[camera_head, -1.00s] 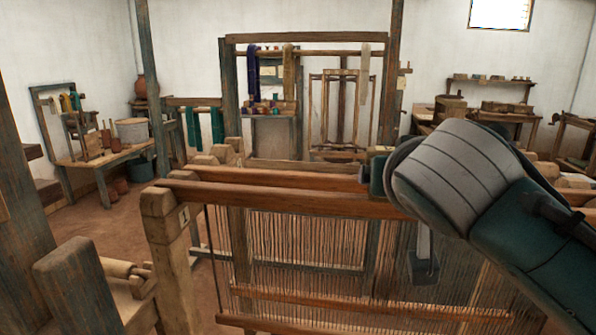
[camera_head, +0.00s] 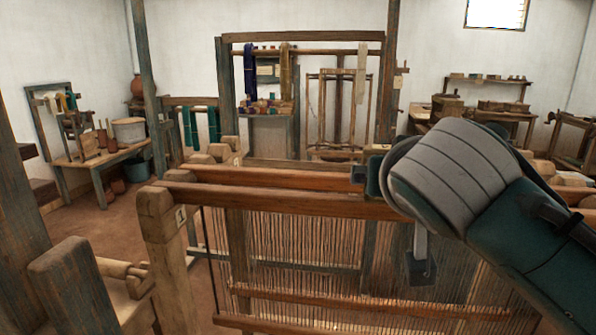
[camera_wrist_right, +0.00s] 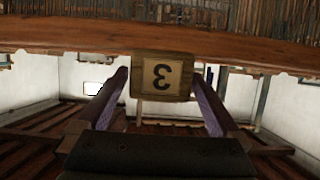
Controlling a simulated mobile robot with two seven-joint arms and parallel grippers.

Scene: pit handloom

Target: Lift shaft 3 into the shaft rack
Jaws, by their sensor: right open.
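In the right wrist view a wooden block (camera_wrist_right: 162,90) with an upside-down "3" hangs under a long wooden bar (camera_wrist_right: 60,38) of shaft 3. My right gripper (camera_wrist_right: 160,76) is open, with one finger on each side of the block. I cannot tell whether the fingers touch it. In the head view my right arm comes in from the right and reaches over the loom shafts. The front shaft (camera_head: 290,204) has a post marked "1" (camera_head: 181,217). I cannot tell shaft 3 apart there. My left gripper is not in view.
Parallel wooden shafts with hanging threads (camera_head: 300,250) fill the middle foreground. Wooden posts (camera_head: 75,285) stand close on the left. A tall wooden frame (camera_head: 305,37) with hanging yarn stands at the back. A bench (camera_head: 98,160) stands at the left, with clear floor in front.

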